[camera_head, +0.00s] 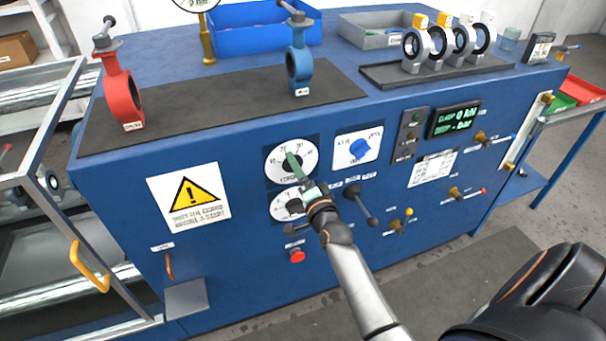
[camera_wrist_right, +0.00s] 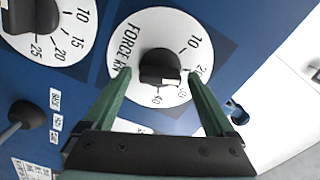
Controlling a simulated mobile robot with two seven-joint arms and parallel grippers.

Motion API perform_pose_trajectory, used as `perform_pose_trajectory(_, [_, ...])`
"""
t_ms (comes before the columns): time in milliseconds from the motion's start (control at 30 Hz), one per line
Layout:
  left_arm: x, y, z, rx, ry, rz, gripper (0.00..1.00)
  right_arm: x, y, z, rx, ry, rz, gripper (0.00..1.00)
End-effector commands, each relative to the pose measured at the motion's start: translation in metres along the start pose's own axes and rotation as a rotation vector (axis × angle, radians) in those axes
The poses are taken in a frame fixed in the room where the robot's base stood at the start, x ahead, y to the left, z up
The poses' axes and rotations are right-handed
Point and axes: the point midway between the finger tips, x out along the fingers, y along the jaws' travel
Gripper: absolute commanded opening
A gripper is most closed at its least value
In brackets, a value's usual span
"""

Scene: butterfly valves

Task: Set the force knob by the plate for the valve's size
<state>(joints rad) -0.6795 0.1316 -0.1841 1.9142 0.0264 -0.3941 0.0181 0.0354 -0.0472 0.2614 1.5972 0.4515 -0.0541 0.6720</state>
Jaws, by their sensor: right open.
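The force knob (camera_wrist_right: 158,66) is black on a white round dial marked "FORCE" in the right wrist view. Its white mark faces the lower right, near the higher numbers; the exact setting is unclear. The dial also shows in the head view (camera_head: 281,156), partly covered by my gripper. My right gripper (camera_wrist_right: 160,74) is open, its green fingers to either side of the knob; contact is not visible. A white printed plate (camera_head: 432,168) is on the panel, its text too small to read. A red valve (camera_head: 121,97) and a blue valve (camera_head: 299,68) stand on the bench. My left gripper is not in view.
A second dial (camera_head: 284,207) lies just below the force dial. A blue knob (camera_head: 359,148) and a black-handled lever (camera_head: 361,202) are to the right. The display (camera_head: 454,119) reads 0 kN. A red button (camera_head: 297,256) sits lower down. Several ring-shaped parts stand on a dark tray (camera_head: 440,73).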

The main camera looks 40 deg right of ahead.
Motion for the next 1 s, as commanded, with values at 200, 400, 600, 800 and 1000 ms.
perform_pose_trajectory(200, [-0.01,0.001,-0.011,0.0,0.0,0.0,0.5,-0.025,-0.002,-0.001,-0.001,-0.002,0.004,0.9])
perform_pose_trajectory(400, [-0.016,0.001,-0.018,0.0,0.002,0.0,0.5,-0.066,0.0,0.0,0.0,-0.001,0.003,0.9])
perform_pose_trajectory(600, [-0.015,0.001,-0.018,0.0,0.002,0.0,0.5,-0.101,0.0,0.0,0.0,-0.001,0.001,0.9])
perform_pose_trajectory(800, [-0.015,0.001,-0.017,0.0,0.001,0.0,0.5,-0.12,0.0,0.0,0.0,0.0,0.0,0.9])
perform_pose_trajectory(1000, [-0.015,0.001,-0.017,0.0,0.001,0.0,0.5,-0.124,-0.001,0.0,0.001,0.001,-0.001,0.9])
